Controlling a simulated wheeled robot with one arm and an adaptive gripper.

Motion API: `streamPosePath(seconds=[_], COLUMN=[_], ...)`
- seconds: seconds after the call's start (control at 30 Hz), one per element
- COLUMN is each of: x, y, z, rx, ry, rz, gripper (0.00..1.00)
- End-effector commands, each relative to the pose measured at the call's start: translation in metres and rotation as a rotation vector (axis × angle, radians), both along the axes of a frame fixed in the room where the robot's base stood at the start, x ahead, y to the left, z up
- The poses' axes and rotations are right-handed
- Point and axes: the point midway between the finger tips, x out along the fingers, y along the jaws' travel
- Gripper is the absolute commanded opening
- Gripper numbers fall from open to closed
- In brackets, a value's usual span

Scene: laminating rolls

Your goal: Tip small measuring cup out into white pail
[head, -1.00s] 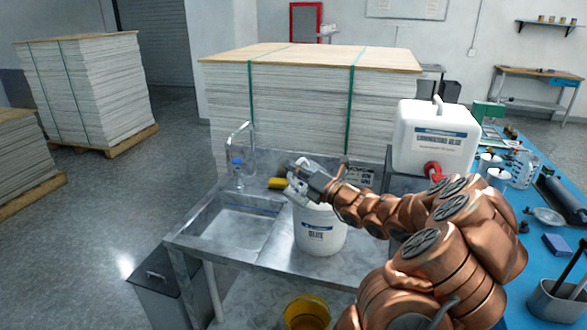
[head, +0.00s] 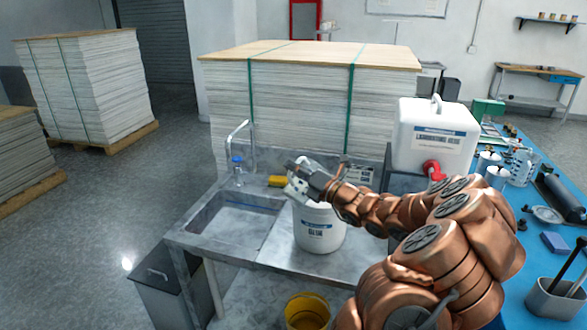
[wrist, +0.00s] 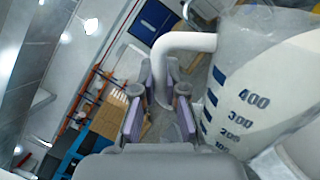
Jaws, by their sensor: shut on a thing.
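The small measuring cup (head: 296,187) is a translucent white cup with a handle and blue marks. In the wrist view the cup (wrist: 262,85) fills the right side, tilted, with marks from 100 to 400. My gripper (head: 301,170) is shut on its white handle; the fingers (wrist: 160,100) show on either side of the handle in the wrist view. The cup is held tilted at the white pail's rim, over its left part. The white pail (head: 320,233) stands upright beside the sink.
The steel sink (head: 232,220) with its tap (head: 238,140) is left of the pail. A yellow sponge (head: 277,181) lies behind. A white jug with a red tap (head: 432,135) stands right, above my arm. A yellow bucket (head: 306,312) is below the counter.

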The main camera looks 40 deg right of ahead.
Motion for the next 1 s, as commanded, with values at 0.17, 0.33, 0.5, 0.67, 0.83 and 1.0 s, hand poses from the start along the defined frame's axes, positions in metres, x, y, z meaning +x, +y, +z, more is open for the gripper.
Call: streamPosePath(seconds=[0.17,0.33,0.5,0.67,0.83,1.0], x=[0.0001,0.0000,0.0002,0.0004,0.0005,0.0005], y=[-0.0010,-0.0012,-0.0018,-0.0033,-0.0048,-0.0061], z=[-0.0036,-0.0037,-0.0025,-0.0013,-0.0003,0.0013], rx=[0.000,0.000,0.007,0.023,0.039,0.057], ry=[0.007,0.008,0.009,0.010,0.012,0.011], rz=[-0.002,-0.003,-0.003,-0.002,-0.002,-0.002], gripper=[0.00,0.00,0.00,0.00,0.00,0.00])
